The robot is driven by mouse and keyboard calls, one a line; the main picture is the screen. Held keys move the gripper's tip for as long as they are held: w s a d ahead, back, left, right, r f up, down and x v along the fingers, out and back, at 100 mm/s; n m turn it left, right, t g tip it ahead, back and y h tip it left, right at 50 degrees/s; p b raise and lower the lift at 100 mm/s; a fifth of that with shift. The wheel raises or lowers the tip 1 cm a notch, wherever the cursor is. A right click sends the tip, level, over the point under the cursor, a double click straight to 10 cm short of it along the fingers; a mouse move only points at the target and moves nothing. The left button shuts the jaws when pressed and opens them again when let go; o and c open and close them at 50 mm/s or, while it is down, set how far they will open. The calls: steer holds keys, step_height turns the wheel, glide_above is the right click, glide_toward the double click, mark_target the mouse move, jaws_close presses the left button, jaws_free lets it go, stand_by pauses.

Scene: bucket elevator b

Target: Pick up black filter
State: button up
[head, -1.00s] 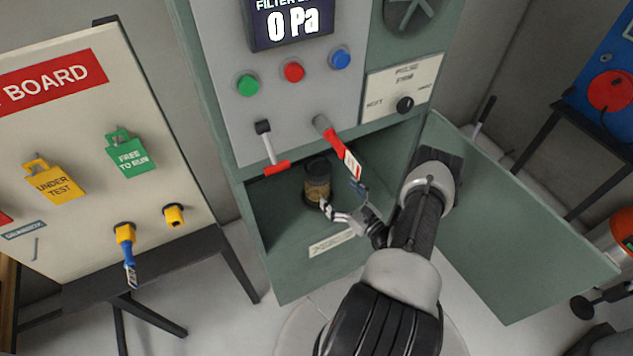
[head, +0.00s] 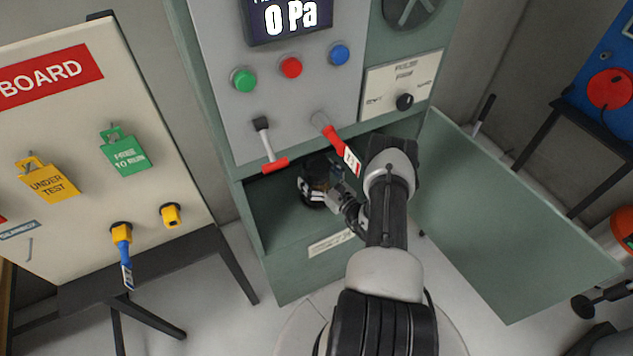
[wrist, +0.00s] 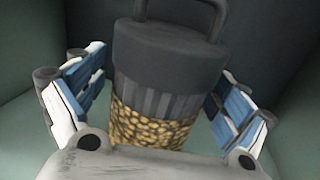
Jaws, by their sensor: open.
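The black filter (wrist: 167,60) is a dark canister with a black cap, a loop handle on top and a gold mesh band below. It stands inside the open lower compartment of the green cabinet, and in the head view it (head: 318,172) is partly hidden by my gripper. My gripper (head: 322,190) reaches into the compartment. In the wrist view my gripper (wrist: 162,98) is open, with one blue-padded finger on each side of the filter. A gap shows between the right finger and the filter; left contact is hard to tell.
The green cabinet (head: 217,120) has red-handled levers (head: 275,163) just above the opening. Its door (head: 500,220) hangs open at the right of my arm. A tag board (head: 75,110) on a dark stand is at the left.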

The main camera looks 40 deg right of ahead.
steer(key=shift+c, duration=0.4)
steer(key=c, duration=1.3)
